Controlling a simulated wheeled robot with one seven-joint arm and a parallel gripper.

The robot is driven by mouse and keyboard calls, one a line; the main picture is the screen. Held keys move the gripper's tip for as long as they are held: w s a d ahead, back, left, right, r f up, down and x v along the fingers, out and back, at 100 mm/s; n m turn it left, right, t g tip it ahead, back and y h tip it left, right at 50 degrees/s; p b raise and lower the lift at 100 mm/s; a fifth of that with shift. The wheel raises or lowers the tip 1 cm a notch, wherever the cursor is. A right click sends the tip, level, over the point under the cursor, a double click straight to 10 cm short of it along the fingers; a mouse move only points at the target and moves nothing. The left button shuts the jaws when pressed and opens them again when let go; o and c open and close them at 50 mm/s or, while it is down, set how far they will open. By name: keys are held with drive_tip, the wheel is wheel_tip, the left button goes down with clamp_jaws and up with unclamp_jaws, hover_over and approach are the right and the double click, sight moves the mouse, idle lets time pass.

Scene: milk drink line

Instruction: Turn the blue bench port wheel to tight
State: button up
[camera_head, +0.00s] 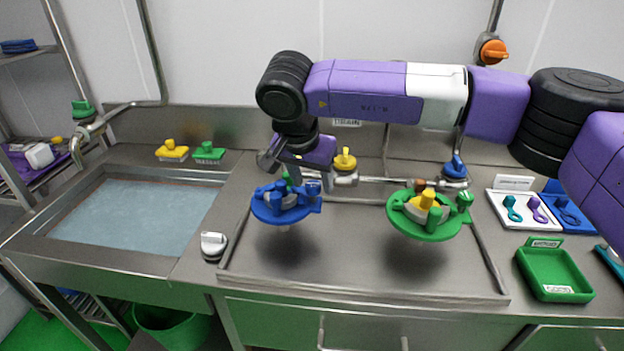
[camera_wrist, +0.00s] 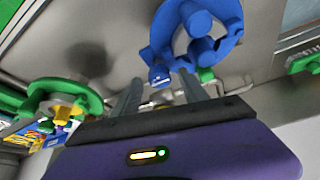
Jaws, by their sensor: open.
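The blue bench port wheel (camera_head: 278,212) stands at the left of the bench's recessed tray area, a round blue disc with upright knobs and a tab at its right edge. It also shows in the wrist view (camera_wrist: 222,14), with its tab (camera_wrist: 159,76) near the space between my fingers. My gripper (camera_head: 312,184) hangs just over the wheel's right rear side, open, with its fingers pointing down. In the wrist view the two fingers of my gripper (camera_wrist: 160,88) are apart. I cannot tell whether either finger touches the tab.
A green wheel (camera_head: 410,220) with a yellow centre stands to the right. Behind are a yellow-topped fitting (camera_head: 345,161) and a small blue knob (camera_head: 455,168) along a pipe. A sink (camera_head: 130,212) lies left. A green tray (camera_head: 528,266) and a tool board (camera_head: 522,223) are right.

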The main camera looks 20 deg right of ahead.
clamp_jaws()
drive_tip(key=shift+m, duration=0.3)
drive_tip(key=m, duration=0.2)
drive_tip(key=m+g+h+p, duration=0.1)
drive_tip(key=m, duration=0.1)
drive_tip(key=shift+w+a+r+g, duration=0.1)
drive_tip(key=shift+w+g, duration=0.05)
drive_tip(key=shift+g, duration=0.15)
drive_tip(key=m+g+p, duration=0.1)
drive_tip(key=m, duration=0.1)
drive_tip(key=m+p, duration=0.1)
drive_tip(key=m, duration=0.2)
drive_tip(key=shift+w+r+g+p, duration=0.1)
drive_tip(key=shift+g+p, duration=0.25)
drive_tip(key=shift+g, duration=0.05)
drive_tip(key=m+p, duration=0.1)
drive_tip(key=m, duration=0.1)
drive_tip(key=m+g+p, duration=0.1)
drive_tip(key=m, duration=0.1)
drive_tip(key=shift+w+g+p, duration=0.1)
drive_tip(key=shift+g+p, duration=0.2)
drive_tip(key=shift+p, duration=0.05)
drive_tip(key=shift+w+f+m+g+y+p, duration=0.1)
drive_tip(key=shift+m+g+y+p, duration=0.2)
drive_tip(key=shift+m, duration=0.75)
drive_tip(key=shift+f+m+g+y+p, duration=0.15)
drive_tip(key=shift+m+g, duration=0.25)
drive_tip(key=shift+m, duration=0.65)
